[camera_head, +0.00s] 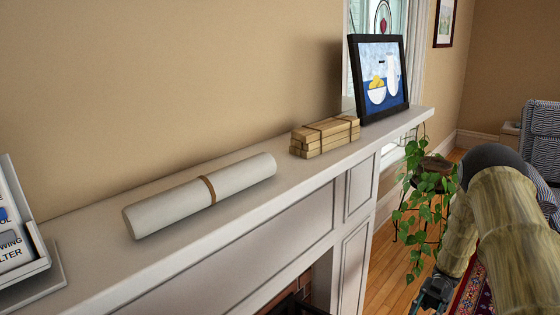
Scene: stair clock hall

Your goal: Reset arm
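My arm (500,215) comes in at the right side of the head view, over the wooden floor and in front of the hanging plant. A dark part that seems to be my gripper (434,291) shows at the bottom edge, right of the fireplace. It is small and partly cut off, so its fingers cannot be made out. I see nothing held in it.
A white mantel (92,283) bears a rolled white tube (240,181) with a brown band, a tied bundle of wooden sticks (325,137) and a framed picture (379,78). A trailing plant (412,225) stands close to my arm. A striped armchair (543,135) is at far right.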

